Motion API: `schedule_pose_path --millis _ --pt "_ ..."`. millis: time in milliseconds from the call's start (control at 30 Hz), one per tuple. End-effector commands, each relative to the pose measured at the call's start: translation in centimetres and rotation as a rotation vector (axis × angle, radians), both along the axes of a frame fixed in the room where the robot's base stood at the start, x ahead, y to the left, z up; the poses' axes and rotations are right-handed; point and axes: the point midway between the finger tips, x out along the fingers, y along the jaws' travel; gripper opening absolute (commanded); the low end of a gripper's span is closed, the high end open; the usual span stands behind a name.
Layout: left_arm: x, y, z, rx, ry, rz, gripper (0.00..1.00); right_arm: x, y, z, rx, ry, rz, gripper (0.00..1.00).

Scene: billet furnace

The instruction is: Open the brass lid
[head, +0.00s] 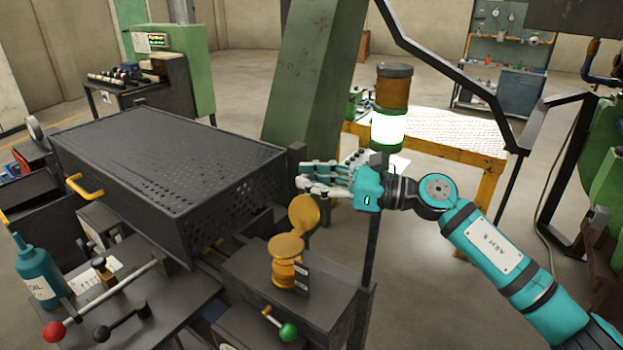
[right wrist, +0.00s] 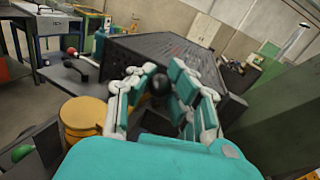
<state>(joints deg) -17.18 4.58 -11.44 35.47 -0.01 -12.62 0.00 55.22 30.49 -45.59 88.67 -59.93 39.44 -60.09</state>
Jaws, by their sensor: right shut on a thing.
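A round brass pot (head: 284,262) stands on the dark box at the lower middle of the head view. The brass lid (head: 303,212) stands raised and tilted at its back right, clear of the top. My right gripper (head: 318,176) is just above the lid, its fingers pointing left. In the right wrist view its fingers (right wrist: 158,92) are closed around a dark round knob (right wrist: 160,84). I cannot tell whether that knob belongs to the lid. The pot shows left of the fingers there (right wrist: 82,120). My left gripper is not in view.
A large perforated black box (head: 170,165) with a yellow handle stands to the left. A red-knobbed lever (head: 54,331), a green-knobbed lever (head: 288,331) and a teal bottle (head: 38,270) are in front. A green column (head: 310,80) rises behind.

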Motion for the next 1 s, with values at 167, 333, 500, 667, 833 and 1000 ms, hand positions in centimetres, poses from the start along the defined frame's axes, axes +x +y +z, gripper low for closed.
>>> schedule_pose_path --millis 167,333,500,667,833,1000 --pt "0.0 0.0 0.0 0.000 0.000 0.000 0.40 0.0 -0.1 0.0 -0.001 -0.001 -0.001 0.00" --pt "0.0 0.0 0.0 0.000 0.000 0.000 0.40 0.1 -0.1 0.0 -0.002 0.000 -0.002 0.00" --pt "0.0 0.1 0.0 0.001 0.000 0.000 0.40 0.1 -0.2 -0.1 -0.003 0.000 -0.003 0.00" --pt "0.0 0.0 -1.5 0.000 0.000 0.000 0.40 -0.7 0.3 -0.1 -0.052 -0.077 -0.001 0.00" --pt "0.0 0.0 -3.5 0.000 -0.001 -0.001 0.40 -2.2 1.2 0.4 -0.155 -0.230 -0.001 0.00" --pt "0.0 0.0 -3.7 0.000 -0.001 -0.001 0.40 -2.7 1.6 0.9 -0.192 -0.281 -0.002 0.00"
